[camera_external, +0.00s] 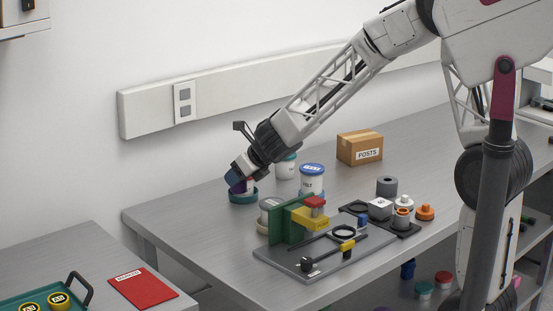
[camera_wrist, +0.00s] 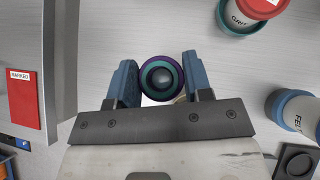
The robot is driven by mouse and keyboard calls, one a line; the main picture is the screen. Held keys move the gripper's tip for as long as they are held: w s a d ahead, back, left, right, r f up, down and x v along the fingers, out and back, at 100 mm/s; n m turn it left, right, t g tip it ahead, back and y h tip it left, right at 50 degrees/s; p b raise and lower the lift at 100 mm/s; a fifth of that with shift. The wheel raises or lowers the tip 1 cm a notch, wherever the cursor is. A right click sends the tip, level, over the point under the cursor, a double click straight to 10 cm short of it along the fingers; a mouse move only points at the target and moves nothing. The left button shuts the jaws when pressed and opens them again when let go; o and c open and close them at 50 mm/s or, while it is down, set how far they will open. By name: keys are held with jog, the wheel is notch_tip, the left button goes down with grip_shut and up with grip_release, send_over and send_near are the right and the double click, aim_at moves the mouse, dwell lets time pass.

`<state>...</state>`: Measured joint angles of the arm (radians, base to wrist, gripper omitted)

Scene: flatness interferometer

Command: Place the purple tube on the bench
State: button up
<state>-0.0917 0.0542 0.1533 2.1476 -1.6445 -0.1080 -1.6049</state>
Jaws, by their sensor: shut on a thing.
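The purple tube (camera_wrist: 162,78) is between the two blue fingers of my gripper (camera_wrist: 160,85) in the wrist view. I see it end-on, with a purple rim, a teal ring and a grey rounded centre. In the external view my gripper (camera_external: 240,172) points down over the left end of the grey bench (camera_external: 165,216), and a purple patch of the tube (camera_external: 236,183) shows at the fingers. The gripper is shut on the tube. I cannot tell whether the tube's lower end touches the bench.
A red-lidded GRIT jar (camera_wrist: 255,10) in a teal dish (camera_external: 243,198) is close by. A blue-lidded FELT jar (camera_external: 312,182) stands to the right, near a POSTS box (camera_external: 360,148). A fixture plate (camera_external: 325,255) holds several parts. The bench's left end looks clear.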

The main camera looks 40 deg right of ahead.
jog(key=s+a+f+n+g+y, duration=0.1)
jog(key=a+n, duration=0.3)
jog(key=a, duration=0.6)
jog(key=s+a+f+n+g+y, duration=0.2)
jog(key=s+a+n+g+y, duration=0.1)
jog(key=a, duration=0.8)
jog(key=s+a+f+n+g+y, duration=0.1)
jog(key=s+a+n+g+y, duration=0.1)
jog(key=a+n, duration=0.4)
jog(key=s+a+g, duration=0.1)
jog(key=a, duration=0.4)
jog(key=shift+f+y, duration=0.3)
jog(key=shift+f, duration=0.1)
jog(key=shift+a, duration=0.15)
send_over(102, 260)
jog(key=shift+s+f, duration=0.15)
jog(key=shift+f, duration=0.65)
jog(key=shift+f, duration=0.1)
jog(key=shift+f, duration=1.65)
jog(key=shift+f, duration=0.15)
jog(key=o, duration=0.9)
